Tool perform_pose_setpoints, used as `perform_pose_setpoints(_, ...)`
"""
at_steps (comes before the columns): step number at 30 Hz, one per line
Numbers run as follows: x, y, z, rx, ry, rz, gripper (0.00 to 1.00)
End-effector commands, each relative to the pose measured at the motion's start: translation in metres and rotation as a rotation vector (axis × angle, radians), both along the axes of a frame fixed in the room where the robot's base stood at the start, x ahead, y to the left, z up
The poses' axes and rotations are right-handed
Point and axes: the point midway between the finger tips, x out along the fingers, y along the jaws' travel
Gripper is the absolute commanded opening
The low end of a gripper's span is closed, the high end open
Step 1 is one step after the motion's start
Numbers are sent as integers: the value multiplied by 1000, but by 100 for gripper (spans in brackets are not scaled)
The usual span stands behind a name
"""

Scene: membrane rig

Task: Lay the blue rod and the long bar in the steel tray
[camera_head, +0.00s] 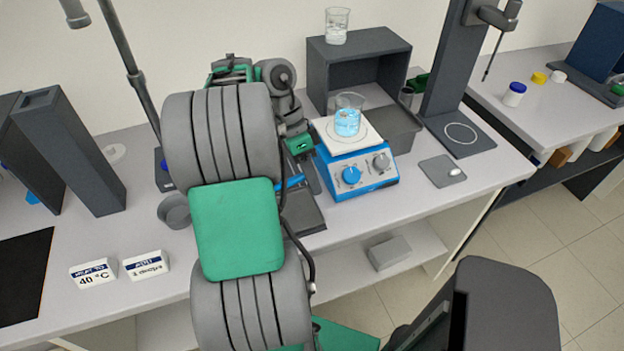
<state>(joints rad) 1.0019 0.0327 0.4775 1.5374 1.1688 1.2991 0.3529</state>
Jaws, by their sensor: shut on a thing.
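My gripper (301,172) points down over the bench, left of the blue hotplate, and is mostly hidden behind my arm. It is shut on what looks like the blue rod (291,181); only a short blue piece shows beside my arm. The dark grey steel tray (308,217) appears to lie just below the gripper near the bench's front edge, its left part covered by my arm. I cannot tell whether the rod touches the tray. I cannot make out the long bar; my arm hides much of this area.
A blue hotplate (358,167) bearing a beaker of blue liquid (348,118) stands close right of the gripper. Behind it is a dark open box (358,62) with another beaker (337,27) on top. A grey cup (174,211) and two labelled blocks (146,265) stand left.

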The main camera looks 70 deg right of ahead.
Motion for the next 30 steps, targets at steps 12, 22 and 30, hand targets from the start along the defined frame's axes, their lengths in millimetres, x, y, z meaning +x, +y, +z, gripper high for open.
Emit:
perform_pose_setpoints(12,0,0,-2,0,0,0,0)
perform_pose_setpoints(22,0,0,-17,0,0,-1,0)
perform_pose_setpoints(30,0,0,-30,0,0,0,0)
